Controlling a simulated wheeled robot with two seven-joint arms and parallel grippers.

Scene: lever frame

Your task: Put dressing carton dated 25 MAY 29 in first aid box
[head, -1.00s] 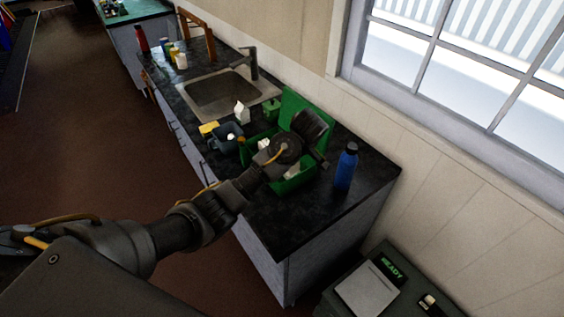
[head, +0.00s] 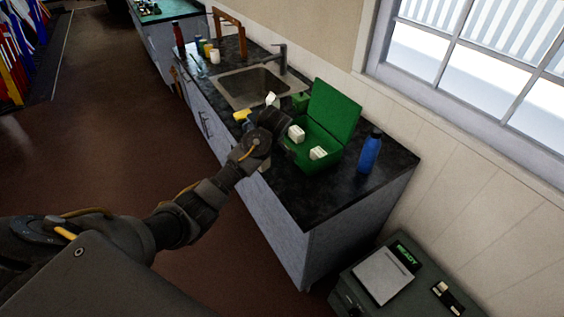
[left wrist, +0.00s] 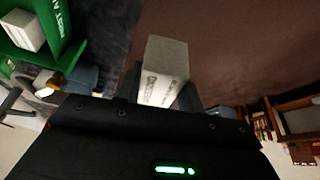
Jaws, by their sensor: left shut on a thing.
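The green first aid box (head: 341,154) stands on the dark counter with its lid open against the back. Two white cartons show in it, one at the left (head: 297,133) and one nearer the front (head: 318,153). My left gripper (head: 268,135) is just left of the box; my wrist hides its fingers in the head view. In the left wrist view the gripper (left wrist: 165,92) is shut on a pale carton (left wrist: 166,62), held over the brown floor, with the box (left wrist: 72,48) at upper left. Print shows on the held carton, but I cannot read its date. My right gripper is not in view.
A blue bottle (head: 370,151) stands right of the box. The sink (head: 252,86), a yellow item (head: 242,116) and a small white carton (head: 272,99) are behind my gripper. A grey machine (head: 385,277) with a READY display stands at lower right.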

